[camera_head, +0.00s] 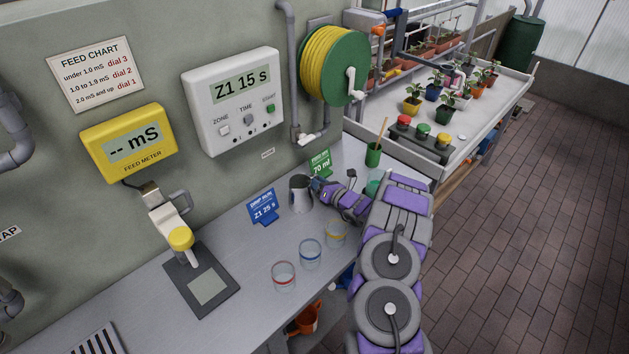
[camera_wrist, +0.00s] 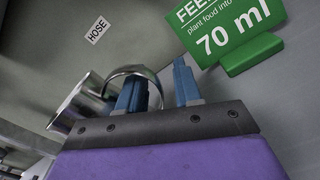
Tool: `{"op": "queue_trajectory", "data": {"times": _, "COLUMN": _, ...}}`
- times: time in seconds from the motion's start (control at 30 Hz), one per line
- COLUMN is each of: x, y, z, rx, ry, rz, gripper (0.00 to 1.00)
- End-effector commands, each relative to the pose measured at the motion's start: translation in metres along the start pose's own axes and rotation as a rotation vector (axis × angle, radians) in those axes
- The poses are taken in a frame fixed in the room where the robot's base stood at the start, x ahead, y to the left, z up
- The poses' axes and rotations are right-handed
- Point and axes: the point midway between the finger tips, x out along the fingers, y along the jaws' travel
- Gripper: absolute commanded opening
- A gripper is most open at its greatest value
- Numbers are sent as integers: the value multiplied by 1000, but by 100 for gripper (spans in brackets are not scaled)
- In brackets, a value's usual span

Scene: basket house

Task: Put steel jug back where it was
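The steel jug (camera_head: 300,194) stands upright on the grey bench near the wall, between the blue sign and the green sign. In the wrist view the jug (camera_wrist: 84,100) is at the left, with its looped handle (camera_wrist: 135,69) towards my gripper. My gripper (camera_head: 314,184) is at the jug's right side. In the wrist view the two blue fingers of my gripper (camera_wrist: 160,84) are apart. The handle's outer side shows in the gap between them, and the left finger overlaps the loop. I cannot tell whether the fingers touch the handle.
The green 70 ml sign (camera_head: 320,163) stands close behind my gripper. The blue sign (camera_head: 263,206) is left of the jug. Three glass beakers (camera_head: 310,254) stand in front. A green cup (camera_head: 373,154) is at the back right. A dark scale (camera_head: 203,283) lies left.

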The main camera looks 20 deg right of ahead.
Motion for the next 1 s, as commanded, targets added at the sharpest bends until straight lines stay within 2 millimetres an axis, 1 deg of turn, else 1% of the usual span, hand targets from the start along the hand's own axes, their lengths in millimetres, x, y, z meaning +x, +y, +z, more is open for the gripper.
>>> {"op": "queue_trajectory", "data": {"times": 0.2, "x": -2, "y": -2, "z": 0, "rx": 2, "ry": 0, "rz": -1, "gripper": 34}}
{"op": "queue_trajectory", "data": {"times": 0.33, "x": -12, "y": -2, "z": 2, "rx": 2, "ry": -1, "rz": -3, "gripper": 34}}
{"op": "queue_trajectory", "data": {"times": 0.47, "x": -34, "y": -2, "z": 4, "rx": 2, "ry": -5, "rz": -3, "gripper": 34}}
{"op": "queue_trajectory", "data": {"times": 0.6, "x": -64, "y": -1, "z": 3, "rx": 5, "ry": -4, "rz": -4, "gripper": 34}}
{"op": "queue_trajectory", "data": {"times": 0.8, "x": -99, "y": -2, "z": 3, "rx": 1, "ry": -2, "rz": -4, "gripper": 34}}
{"op": "queue_trajectory", "data": {"times": 0.9, "x": -110, "y": -2, "z": 2, "rx": -1, "ry": 0, "rz": -3, "gripper": 34}}
{"op": "queue_trajectory", "data": {"times": 1.0, "x": -117, "y": -1, "z": 1, "rx": -1, "ry": 1, "rz": -2, "gripper": 34}}
